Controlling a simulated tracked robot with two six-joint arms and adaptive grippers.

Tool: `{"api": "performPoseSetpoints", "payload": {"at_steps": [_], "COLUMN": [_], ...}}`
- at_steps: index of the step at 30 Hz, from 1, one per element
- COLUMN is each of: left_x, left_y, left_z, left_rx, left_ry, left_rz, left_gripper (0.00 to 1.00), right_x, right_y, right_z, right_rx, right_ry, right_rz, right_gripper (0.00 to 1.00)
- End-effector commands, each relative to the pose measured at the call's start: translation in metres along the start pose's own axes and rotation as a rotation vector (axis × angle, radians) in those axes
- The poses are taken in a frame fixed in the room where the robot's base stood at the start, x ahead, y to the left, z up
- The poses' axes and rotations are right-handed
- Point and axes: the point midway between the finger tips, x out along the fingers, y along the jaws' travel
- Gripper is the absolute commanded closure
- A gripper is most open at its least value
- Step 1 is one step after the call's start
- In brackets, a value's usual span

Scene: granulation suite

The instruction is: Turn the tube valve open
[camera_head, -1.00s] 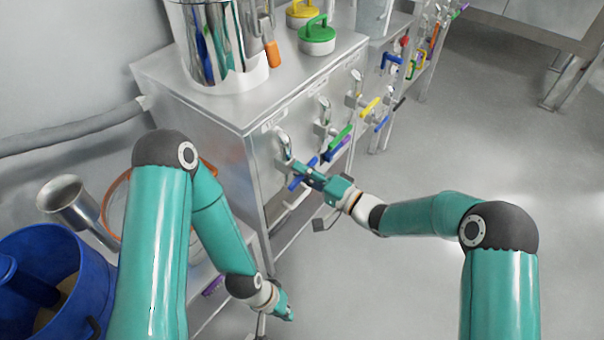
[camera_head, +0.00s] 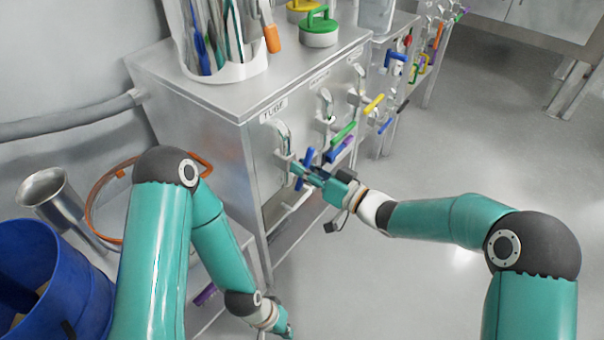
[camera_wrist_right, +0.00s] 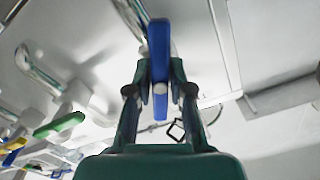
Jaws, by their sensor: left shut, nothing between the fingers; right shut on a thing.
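The tube valve sits on the front of the metal cabinet, under a label that reads TUBE (camera_head: 274,112). It has a curved metal spout (camera_head: 283,138) and a blue lever handle (camera_head: 309,156). My right gripper (camera_head: 304,174) is shut on the blue handle, which stands steeply tilted in the head view. In the right wrist view the blue handle (camera_wrist_right: 160,45) runs lengthwise between the two fingers of the right gripper (camera_wrist_right: 160,88). My left gripper (camera_head: 288,333) is shut and empty at the bottom edge, well away from the valve.
A utensil holder (camera_head: 235,75) stands on the cabinet top. A blue bin (camera_head: 85,290) is at lower left. Open floor lies right.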

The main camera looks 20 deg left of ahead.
Motion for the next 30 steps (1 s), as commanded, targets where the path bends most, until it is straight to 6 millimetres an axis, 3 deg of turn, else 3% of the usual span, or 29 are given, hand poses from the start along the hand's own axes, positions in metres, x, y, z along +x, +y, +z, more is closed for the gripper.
{"api": "performPoseSetpoints", "payload": {"at_steps": [1, 15, 30], "left_x": [0.009, 0.034, 0.039], "left_y": [-0.003, -0.012, -0.014], "left_z": [0.000, 0.000, 0.000], "left_rx": [0.000, 0.000, 0.000], "left_ry": [0.000, 0.000, 0.000], "left_rz": [0.000, 0.000, 0.000], "left_gripper": [1.00, 1.00, 1.00], "right_x": [-0.002, -0.002, -0.002], "right_y": [0.005, 0.005, 0.005], "right_z": [0.011, 0.009, 0.006], "right_rx": [-0.037, -0.382, -0.467], "right_ry": [-0.014, -0.015, -0.014], "right_rz": [0.009, 0.008, 0.008], "right_gripper": [1.00, 1.00, 1.00]}}
